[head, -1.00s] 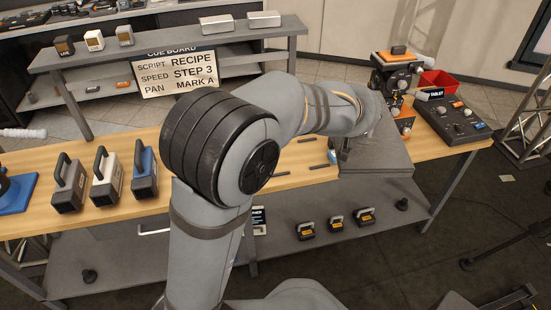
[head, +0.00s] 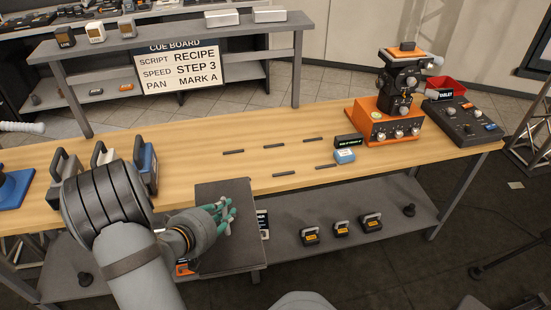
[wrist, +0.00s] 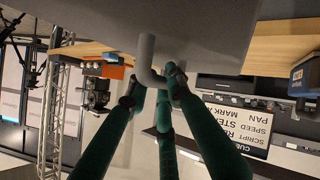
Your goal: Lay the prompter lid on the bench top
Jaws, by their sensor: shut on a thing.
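The prompter lid (head: 218,257) is a dark grey square panel. My gripper (head: 222,212), with green fingers, is shut on its handle, a bent grey bar that shows in the wrist view (wrist: 147,55). The lid shows in the wrist view as a broad grey surface (wrist: 210,25). In the head view it overlaps the front edge of the wooden bench top (head: 280,150). I cannot tell the height of the lid over the bench. My gripper and wrist hide part of it.
Several dark strips (head: 274,146) lie on the bench. An orange unit (head: 385,125) and a small blue box (head: 344,156) stand to the right. Handled blocks (head: 147,165) stand to the left. The bench middle is mostly clear. A lower shelf (head: 290,205) carries small handled items.

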